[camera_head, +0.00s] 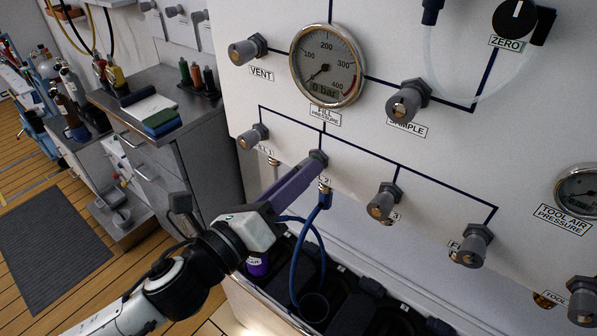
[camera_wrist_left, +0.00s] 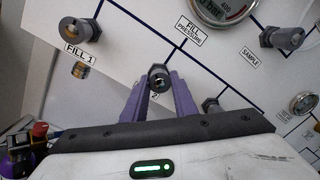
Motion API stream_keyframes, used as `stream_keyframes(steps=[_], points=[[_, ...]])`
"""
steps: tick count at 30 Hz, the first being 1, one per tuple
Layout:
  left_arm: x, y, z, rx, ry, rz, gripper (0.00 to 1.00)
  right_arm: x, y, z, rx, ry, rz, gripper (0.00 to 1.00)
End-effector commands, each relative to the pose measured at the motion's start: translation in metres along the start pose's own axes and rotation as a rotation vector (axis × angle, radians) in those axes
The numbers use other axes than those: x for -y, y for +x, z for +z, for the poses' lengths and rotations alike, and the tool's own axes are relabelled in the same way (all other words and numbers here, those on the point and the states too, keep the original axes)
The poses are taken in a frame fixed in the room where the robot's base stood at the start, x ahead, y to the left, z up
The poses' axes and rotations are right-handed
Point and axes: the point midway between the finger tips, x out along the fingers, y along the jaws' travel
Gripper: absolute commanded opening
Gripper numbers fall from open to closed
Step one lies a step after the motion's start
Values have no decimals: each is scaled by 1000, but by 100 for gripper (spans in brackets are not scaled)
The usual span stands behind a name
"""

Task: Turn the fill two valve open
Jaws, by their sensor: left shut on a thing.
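The fill two valve (camera_head: 317,158) is a grey knob on the white panel, in the row of fill valves under the fill pressure gauge. Its label is mostly hidden by my gripper in the head view; only a "2" shows. My left gripper (camera_head: 312,167) has its purple fingers at the knob, shut on it. In the left wrist view the fill two valve (camera_wrist_left: 159,77) sits between the two purple fingers (camera_wrist_left: 160,90). A blue hose (camera_head: 323,200) hangs from the fitting below it. My right gripper is not in view.
The fill 1 valve (camera_head: 253,136) is close on the left and the fill 3 valve (camera_head: 383,201) on the right. The fill pressure gauge (camera_head: 328,65) above reads 0 bar. Below, a purple cylinder (camera_head: 258,265) stands in a dark bay. A metal cabinet (camera_head: 170,130) stands at left.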

Motion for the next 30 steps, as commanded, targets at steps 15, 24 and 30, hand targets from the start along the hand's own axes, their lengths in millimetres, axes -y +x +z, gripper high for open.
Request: stream_keyframes(steps=[15, 24, 30], points=[[-1, 0, -1, 26, -491, 10, 3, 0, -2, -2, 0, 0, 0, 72], [-1, 0, -1, 41, -777, 14, 3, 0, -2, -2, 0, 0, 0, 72], [0, 0, -1, 50, -967, 17, 3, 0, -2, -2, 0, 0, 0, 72]])
